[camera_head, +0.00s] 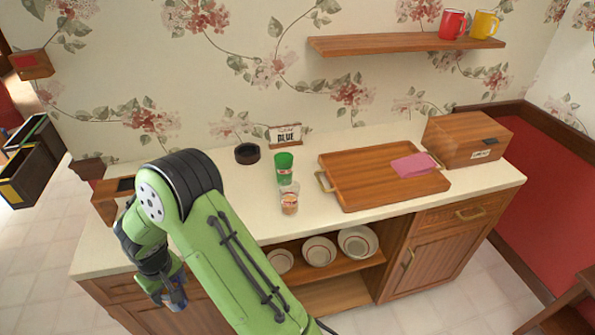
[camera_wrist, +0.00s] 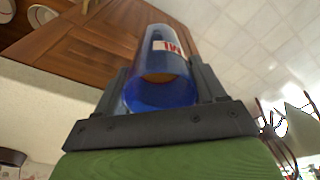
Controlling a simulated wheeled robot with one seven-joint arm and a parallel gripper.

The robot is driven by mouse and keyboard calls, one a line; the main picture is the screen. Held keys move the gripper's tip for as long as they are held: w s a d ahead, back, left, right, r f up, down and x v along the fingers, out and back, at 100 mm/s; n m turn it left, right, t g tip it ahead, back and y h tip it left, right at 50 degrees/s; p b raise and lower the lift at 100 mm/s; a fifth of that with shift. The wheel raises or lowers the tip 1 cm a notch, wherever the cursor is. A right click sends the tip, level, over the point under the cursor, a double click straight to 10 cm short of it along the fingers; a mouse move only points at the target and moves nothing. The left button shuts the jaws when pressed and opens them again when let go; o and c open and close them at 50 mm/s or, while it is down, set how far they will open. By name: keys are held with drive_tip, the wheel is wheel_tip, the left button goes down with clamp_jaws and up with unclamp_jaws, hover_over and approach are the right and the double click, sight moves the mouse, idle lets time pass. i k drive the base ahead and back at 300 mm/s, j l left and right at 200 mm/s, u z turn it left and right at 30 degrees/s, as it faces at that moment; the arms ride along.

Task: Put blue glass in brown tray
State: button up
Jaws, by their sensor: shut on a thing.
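The blue glass (camera_wrist: 165,92) is between the fingers of my gripper (camera_wrist: 162,85) in the wrist view, with a white and red label on its side. In the head view my gripper (camera_head: 172,297) hangs low in front of the counter's left part, and only a bit of the blue glass (camera_head: 178,299) shows there. The gripper is shut on the glass. The brown tray (camera_head: 350,192) lies on the right half of the counter, well to the right of the gripper. A pink cloth (camera_head: 413,165) lies on the tray's right side.
A green glass (camera_head: 284,170) and a clear glass with a label (camera_head: 289,200) stand left of the tray. A dark round dish (camera_head: 247,153) and a "BLUE" sign (camera_head: 285,136) are behind. A wooden box (camera_head: 468,138) stands at the right. Plates (camera_head: 319,250) sit on the shelf below.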

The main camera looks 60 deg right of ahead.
sight(367, 166)
drive_tip(key=k+l, duration=0.2)
drive_tip(key=l, duration=0.2)
drive_tip(key=k+l, duration=0.2)
drive_tip(key=l, duration=0.2)
drive_tip(key=k+l, duration=0.15)
drive_tip(key=l, duration=0.25)
drive_tip(key=k+l, duration=0.2)
drive_tip(key=l, duration=0.25)
drive_tip(key=k+l, duration=0.2)
drive_tip(key=l, duration=0.2)
